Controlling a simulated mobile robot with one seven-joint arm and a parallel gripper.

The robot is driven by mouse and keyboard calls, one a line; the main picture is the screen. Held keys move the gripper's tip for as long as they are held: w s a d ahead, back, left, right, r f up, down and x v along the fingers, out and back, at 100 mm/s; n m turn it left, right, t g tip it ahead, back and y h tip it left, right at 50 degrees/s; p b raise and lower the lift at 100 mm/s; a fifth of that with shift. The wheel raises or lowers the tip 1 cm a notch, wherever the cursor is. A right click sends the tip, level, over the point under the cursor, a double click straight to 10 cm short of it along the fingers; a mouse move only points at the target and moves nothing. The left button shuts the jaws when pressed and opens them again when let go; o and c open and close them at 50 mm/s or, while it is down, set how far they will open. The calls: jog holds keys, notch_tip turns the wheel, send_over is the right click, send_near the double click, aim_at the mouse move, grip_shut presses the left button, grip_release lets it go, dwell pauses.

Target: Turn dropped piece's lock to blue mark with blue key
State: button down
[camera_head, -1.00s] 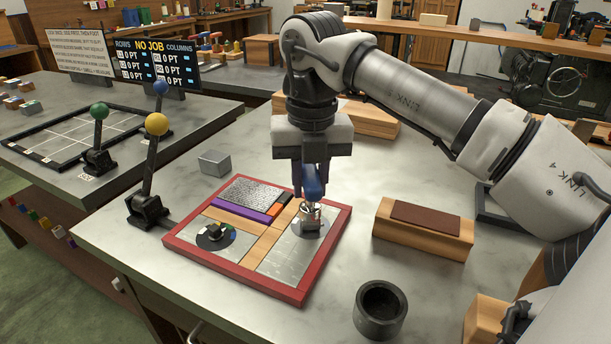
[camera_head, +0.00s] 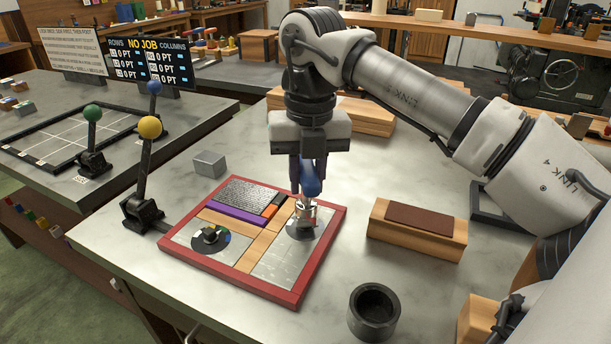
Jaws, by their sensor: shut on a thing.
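My gripper (camera_head: 309,182) points straight down over the right part of the red-framed tray (camera_head: 218,276). It is shut on the blue key (camera_head: 311,177), whose handle shows between the fingers. The key's lower end meets a silvery lock (camera_head: 306,211) on a dark round dial (camera_head: 300,232). The dial sits on a grey metal plate (camera_head: 285,262). I cannot tell how deep the key sits, and no blue mark is clear on this dial. A second dial (camera_head: 210,237) with a dark knob and coloured marks, one of them blue, lies on the left plate.
A wooden block with a brown top (camera_head: 415,240) stands right of the tray, and a dark round cup (camera_head: 374,311) stands in front. A grey block (camera_head: 209,164) lies behind the tray. Levers with yellow (camera_head: 150,128), green (camera_head: 93,113) and blue (camera_head: 155,88) knobs stand at left.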

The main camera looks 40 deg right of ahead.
jog(key=shift+w+r+p, duration=0.1)
jog(key=shift+r+p, duration=1.7)
jog(key=shift+r, duration=0.9)
jog(key=c, duration=1.8)
grip_release()
grip_shut()
